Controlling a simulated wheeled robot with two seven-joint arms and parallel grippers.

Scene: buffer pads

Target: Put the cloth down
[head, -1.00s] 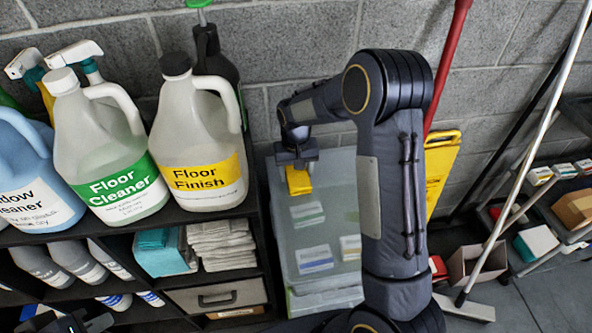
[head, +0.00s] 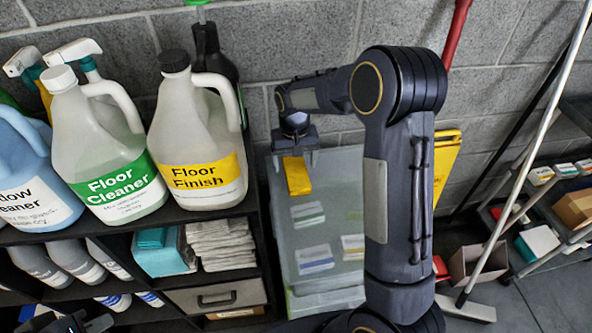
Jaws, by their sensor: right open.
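The yellow cloth (head: 297,177) lies on the upper part of a translucent bin's lid (head: 330,218), below the jaws of my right gripper (head: 296,151). My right gripper is open and points down at the cloth. Its far end covers little of the cloth, and whether they still touch is hard to tell. My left gripper (head: 82,323) shows only partly at the bottom left edge, away from the cloth, and its jaws cannot be made out.
White and blue packs (head: 315,258) lie within or under the lid. A dark shelf (head: 262,235) with large cleaner jugs (head: 198,130) stands left of the bin. A yellow sign (head: 446,160) and a pole (head: 520,160) stand at right. The block wall is behind.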

